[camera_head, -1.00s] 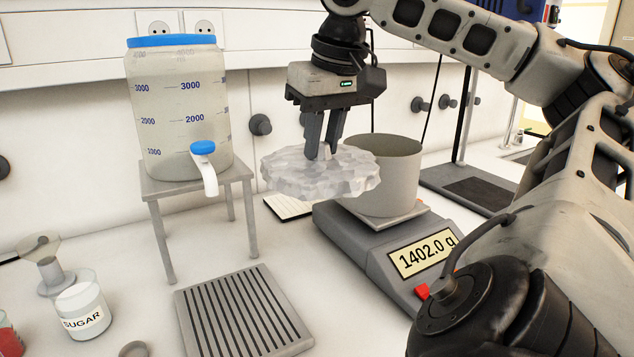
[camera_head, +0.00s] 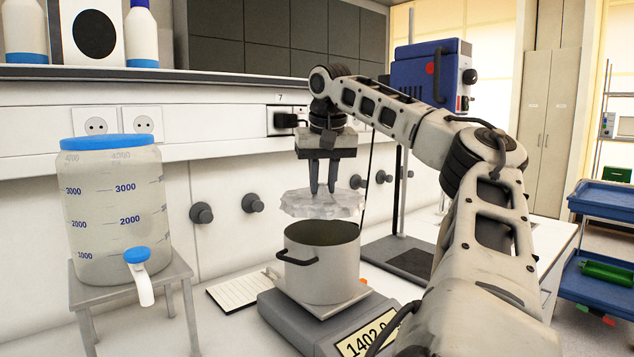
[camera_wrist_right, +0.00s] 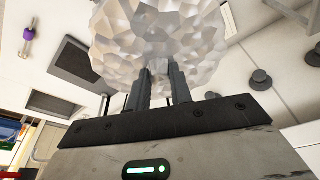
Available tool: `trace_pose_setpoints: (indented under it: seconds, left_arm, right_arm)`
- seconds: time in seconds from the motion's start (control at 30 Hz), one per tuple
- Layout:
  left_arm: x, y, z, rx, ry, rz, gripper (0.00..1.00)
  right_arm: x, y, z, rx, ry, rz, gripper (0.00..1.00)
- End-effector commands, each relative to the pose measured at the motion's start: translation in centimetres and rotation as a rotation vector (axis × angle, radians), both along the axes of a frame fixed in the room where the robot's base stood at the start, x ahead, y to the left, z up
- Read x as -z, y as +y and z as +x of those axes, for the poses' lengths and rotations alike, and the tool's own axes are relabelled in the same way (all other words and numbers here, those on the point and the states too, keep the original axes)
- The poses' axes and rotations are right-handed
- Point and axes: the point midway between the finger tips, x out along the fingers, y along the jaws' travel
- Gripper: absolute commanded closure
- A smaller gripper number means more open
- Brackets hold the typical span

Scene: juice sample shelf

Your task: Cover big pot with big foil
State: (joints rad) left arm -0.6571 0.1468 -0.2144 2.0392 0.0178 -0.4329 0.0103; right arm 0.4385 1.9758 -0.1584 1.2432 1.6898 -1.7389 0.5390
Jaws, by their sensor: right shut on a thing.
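The big pot (camera_head: 330,272) is a grey metal pot with a dark side handle. It stands upright and open on the scale (camera_head: 290,322). The big foil (camera_head: 318,205) is a crumpled silver disc, held above the pot's open top with a visible gap. My right gripper (camera_head: 322,190) points down and is shut on the foil near its middle. In the right wrist view the foil (camera_wrist_right: 160,35) spreads out beyond the fingertips of the gripper (camera_wrist_right: 160,75). My left gripper is in no view.
A large water container (camera_head: 115,205) with a blue lid and tap stands on a metal stand (camera_head: 130,290) at the left. A notepad (camera_head: 238,291) lies beside the scale. A blue mixer on a stand (camera_head: 425,80) rises behind the arm at the right.

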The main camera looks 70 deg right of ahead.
Motion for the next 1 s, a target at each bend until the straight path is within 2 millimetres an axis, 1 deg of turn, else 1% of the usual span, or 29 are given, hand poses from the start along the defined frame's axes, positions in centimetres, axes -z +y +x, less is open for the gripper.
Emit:
trace_pose_setpoints:
  seconds: [0.03, 0.1, 0.3, 0.5, 0.8, 1.0]
  left_arm:
    - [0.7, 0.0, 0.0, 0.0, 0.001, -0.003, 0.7]
    - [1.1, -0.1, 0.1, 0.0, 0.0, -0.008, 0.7]
    - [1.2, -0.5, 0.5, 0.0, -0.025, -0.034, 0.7]
    - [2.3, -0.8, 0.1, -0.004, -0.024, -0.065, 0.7]
    - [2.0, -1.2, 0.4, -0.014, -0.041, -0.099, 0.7]
    - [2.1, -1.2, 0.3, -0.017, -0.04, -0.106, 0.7]
  right_arm:
    - [0.9, 0.0, 0.0, 0.0, 0.001, -0.001, 1.0]
    - [1.5, 0.0, 0.0, 0.0, 0.001, -0.001, 1.0]
    - [3.1, 0.0, 0.0, 0.0, -0.001, 0.001, 1.0]
    - [4.7, 0.0, 0.0, 0.0, -0.001, -0.001, 1.0]
    - [6.4, 0.1, 0.0, -0.001, -0.001, 0.002, 1.0]
    - [6.8, 0.0, 0.0, -0.001, -0.001, 0.0, 1.0]
